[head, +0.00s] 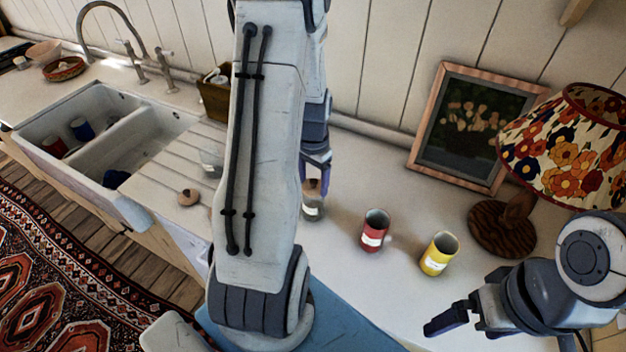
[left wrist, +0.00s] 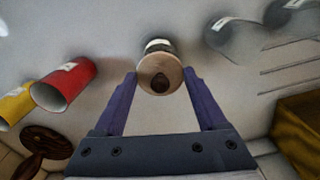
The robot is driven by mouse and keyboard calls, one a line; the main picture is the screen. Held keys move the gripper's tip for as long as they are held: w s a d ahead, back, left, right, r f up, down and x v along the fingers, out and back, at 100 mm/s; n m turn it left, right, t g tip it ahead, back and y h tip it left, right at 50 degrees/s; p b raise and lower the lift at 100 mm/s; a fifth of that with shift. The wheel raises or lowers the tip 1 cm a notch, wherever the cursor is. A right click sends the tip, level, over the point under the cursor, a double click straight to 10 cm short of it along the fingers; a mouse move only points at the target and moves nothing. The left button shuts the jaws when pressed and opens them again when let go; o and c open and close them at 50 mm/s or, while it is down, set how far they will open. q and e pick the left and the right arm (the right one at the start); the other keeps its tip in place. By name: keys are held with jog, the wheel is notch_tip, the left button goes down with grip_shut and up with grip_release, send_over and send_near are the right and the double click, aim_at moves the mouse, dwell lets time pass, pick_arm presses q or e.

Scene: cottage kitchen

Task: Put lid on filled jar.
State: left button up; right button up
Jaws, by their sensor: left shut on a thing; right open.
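My left gripper (head: 316,172) points down at the counter and is shut on a tan lid with a dark knob (left wrist: 160,80), one finger on each side. The lid is over the mouth of a labelled jar (head: 313,212), which also shows beyond it in the left wrist view (left wrist: 157,45). The jar stands upright on the counter; I cannot tell whether the lid is fully seated. A second round wooden lid (head: 188,197) lies by the drainboard. A clear glass jar (head: 211,163) is partly hidden by my left arm. My right gripper (head: 458,318) is open and empty at lower right.
A red can (head: 375,231) and a yellow can (head: 439,254) stand open right of the jar. A lamp (head: 503,228) and a picture frame (head: 478,125) stand behind. A double sink (head: 100,140) holds cups at left. Two glass jars show at upper right in the left wrist view.

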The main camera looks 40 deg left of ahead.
aim_at(313, 181)
pick_arm(q)
jog(key=shift+f+b, duration=0.5)
jog(key=shift+f, duration=0.15)
jog(key=o, duration=1.1)
jog(key=shift+c, duration=0.2)
jog(key=shift+r, duration=0.1)
notch_tip(313, 181, up, 11)
jog(key=p, duration=0.9)
jog(key=shift+p, duration=0.35)
notch_tip(313, 181, down, 9)
jog(key=b, duration=0.8)
